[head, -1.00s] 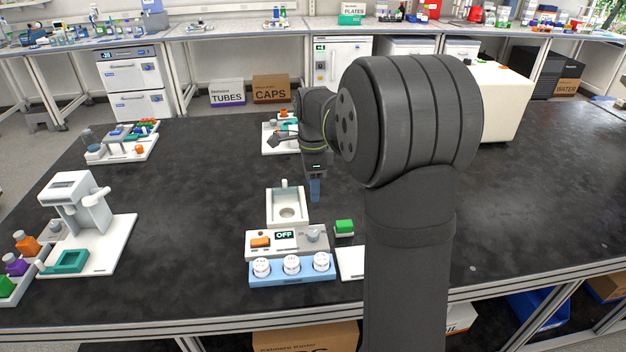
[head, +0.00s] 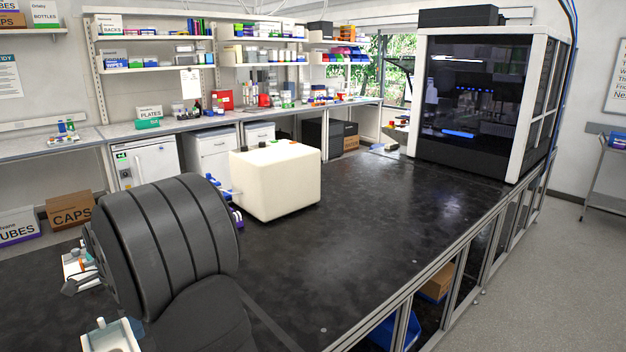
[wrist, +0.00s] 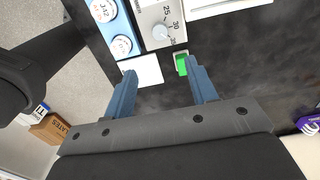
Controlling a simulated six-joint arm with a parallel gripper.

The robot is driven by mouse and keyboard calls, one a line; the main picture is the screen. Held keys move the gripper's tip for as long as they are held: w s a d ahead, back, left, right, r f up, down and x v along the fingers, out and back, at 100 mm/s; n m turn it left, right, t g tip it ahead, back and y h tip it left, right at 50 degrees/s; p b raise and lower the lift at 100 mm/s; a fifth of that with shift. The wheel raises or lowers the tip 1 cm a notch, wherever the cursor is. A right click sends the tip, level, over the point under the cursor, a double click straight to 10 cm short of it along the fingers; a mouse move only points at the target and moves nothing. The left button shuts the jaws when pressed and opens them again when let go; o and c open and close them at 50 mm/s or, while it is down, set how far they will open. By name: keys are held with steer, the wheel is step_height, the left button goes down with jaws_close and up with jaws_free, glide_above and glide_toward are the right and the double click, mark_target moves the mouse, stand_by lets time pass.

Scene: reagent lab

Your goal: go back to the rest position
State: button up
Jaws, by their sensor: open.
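My gripper (wrist: 163,95) shows in the wrist view with its two blue fingers spread apart and nothing between them. It hangs above the black bench, with a white pad (wrist: 142,70) and a green block (wrist: 182,64) beyond its fingertips. In the head view my gripper is out of sight; my large dark arm joint fills the lower left.
A device with a dial (wrist: 160,32) and a blue rack with white round caps (wrist: 121,46) lie ahead in the wrist view. A white box (head: 275,182) stands on the bench (head: 345,235). A glass-fronted cabinet (head: 475,95) is at the back right. The bench's right half is largely clear.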

step_height(320, 180, down, 15)
steer(key=shift+f, duration=0.1)
stand_by(0.3)
